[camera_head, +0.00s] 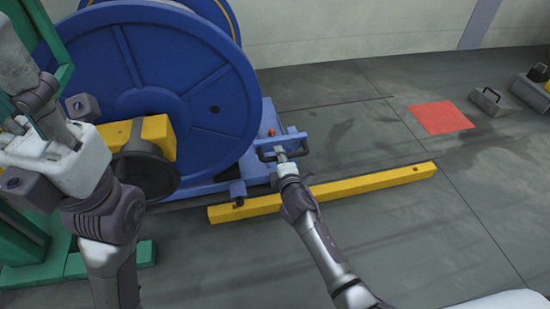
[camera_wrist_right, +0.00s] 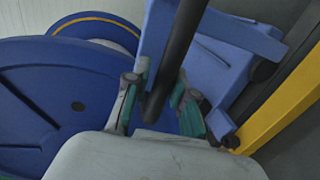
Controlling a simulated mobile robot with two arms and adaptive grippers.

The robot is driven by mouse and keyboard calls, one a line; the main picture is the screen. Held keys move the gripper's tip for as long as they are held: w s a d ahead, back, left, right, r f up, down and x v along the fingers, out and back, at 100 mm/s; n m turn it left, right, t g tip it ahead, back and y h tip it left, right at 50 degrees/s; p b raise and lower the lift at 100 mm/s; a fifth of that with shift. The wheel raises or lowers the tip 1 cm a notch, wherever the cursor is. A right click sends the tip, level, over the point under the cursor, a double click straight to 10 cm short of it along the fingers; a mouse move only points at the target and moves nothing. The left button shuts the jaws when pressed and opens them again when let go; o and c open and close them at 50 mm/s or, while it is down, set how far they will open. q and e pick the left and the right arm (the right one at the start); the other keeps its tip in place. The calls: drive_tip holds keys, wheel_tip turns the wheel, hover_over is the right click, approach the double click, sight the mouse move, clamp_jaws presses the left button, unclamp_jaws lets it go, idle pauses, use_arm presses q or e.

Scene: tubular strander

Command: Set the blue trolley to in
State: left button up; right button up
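The blue trolley (camera_head: 262,118) is a low blue frame on the floor. It stands under and to the right of a large blue reel (camera_head: 205,105). A dark handle bar (camera_head: 265,155) is on its right end, and it also shows in the right wrist view (camera_wrist_right: 179,45). My right gripper (camera_head: 282,153) is at this handle. In the right wrist view its fingers (camera_wrist_right: 160,85) lie close on both sides of the bar and look shut on it.
A yellow floor beam (camera_head: 330,194) lies in front of the trolley. A green frame (camera_head: 25,245) stands at the left. A red floor patch (camera_head: 440,118) and grey weights with handles (camera_head: 486,101) are at the right. The floor right of the trolley is clear.

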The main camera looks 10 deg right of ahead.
drive_tip(key=shift+o, duration=1)
drive_tip(key=shift+a, duration=0.2)
drive_tip(key=shift+s+a, duration=0.1)
drive_tip(key=shift+s, duration=0.1)
drive_tip(key=v, duration=1.1)
drive_tip(key=shift+s, duration=0.4)
